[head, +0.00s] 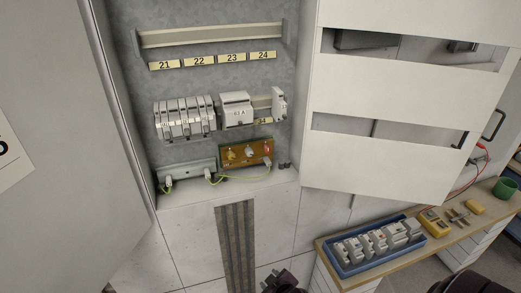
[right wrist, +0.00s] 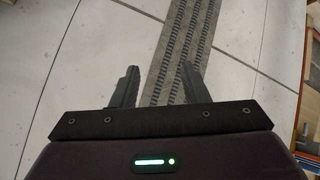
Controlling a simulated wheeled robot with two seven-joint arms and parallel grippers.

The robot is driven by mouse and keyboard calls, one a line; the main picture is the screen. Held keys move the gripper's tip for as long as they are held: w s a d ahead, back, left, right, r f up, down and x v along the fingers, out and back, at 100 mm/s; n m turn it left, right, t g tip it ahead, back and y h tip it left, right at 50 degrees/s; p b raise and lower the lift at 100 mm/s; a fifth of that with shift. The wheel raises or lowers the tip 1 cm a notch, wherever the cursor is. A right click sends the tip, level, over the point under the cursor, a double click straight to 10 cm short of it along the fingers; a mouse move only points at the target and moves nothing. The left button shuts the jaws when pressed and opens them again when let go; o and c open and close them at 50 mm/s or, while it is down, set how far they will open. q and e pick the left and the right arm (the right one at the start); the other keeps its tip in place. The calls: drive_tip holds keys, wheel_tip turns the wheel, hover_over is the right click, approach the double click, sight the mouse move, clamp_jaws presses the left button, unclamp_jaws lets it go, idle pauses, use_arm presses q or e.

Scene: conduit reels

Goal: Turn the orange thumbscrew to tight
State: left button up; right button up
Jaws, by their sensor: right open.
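A small brown-orange panel (head: 225,163) stands on the cabinet's lower ledge. It carries a yellow-orange knob (head: 231,154), a pale knob (head: 249,151) and a red one (head: 267,148). The yellow-orange knob at the left may be the orange thumbscrew; at this size I cannot tell how tight it is. My right gripper (head: 283,282) is at the bottom edge of the head view, well below and apart from the panel. In the right wrist view its two dark fingers (right wrist: 158,75) are apart with nothing between them, above the floor. My left gripper is not clearly seen.
The cabinet's white right door (head: 385,100) stands open with two slots. A bench at right holds a blue tray (head: 349,269) and a yellow meter (head: 433,221).

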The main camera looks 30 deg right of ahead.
drive_tip(key=w+d+r+t+h+p, duration=0.15)
drive_tip(key=w+r, duration=0.25)
drive_tip(key=r, duration=0.6)
drive_tip(key=w+d+r+t+b, duration=0.1)
drive_tip(key=w+d+r+t, duration=0.15)
drive_tip(key=r, duration=0.75)
drive_tip(key=n+t+h+p, duration=0.1)
drive_tip(key=t+h+p, duration=0.1)
drive_tip(key=t, duration=0.2)
approach(268, 151)
drive_tip(key=w, duration=0.2)
drive_tip(key=shift+y, duration=0.25)
drive_tip(key=x, duration=0.5)
drive_tip(key=shift+w+d+r+p, duration=0.2)
drive_tip(key=shift+d+p, duration=0.15)
drive_tip(key=shift+p, duration=0.05)
drive_tip(key=shift+w+d+f, duration=0.1)
drive_tip(key=shift+w+d, duration=0.05)
drive_tip(key=shift+w, duration=0.4)
use_arm(q)
drive_tip(key=r, duration=0.4)
drive_tip(key=shift+w+d, duration=0.1)
drive_tip(key=shift+d, duration=0.15)
use_arm(e)
clamp_jaws()
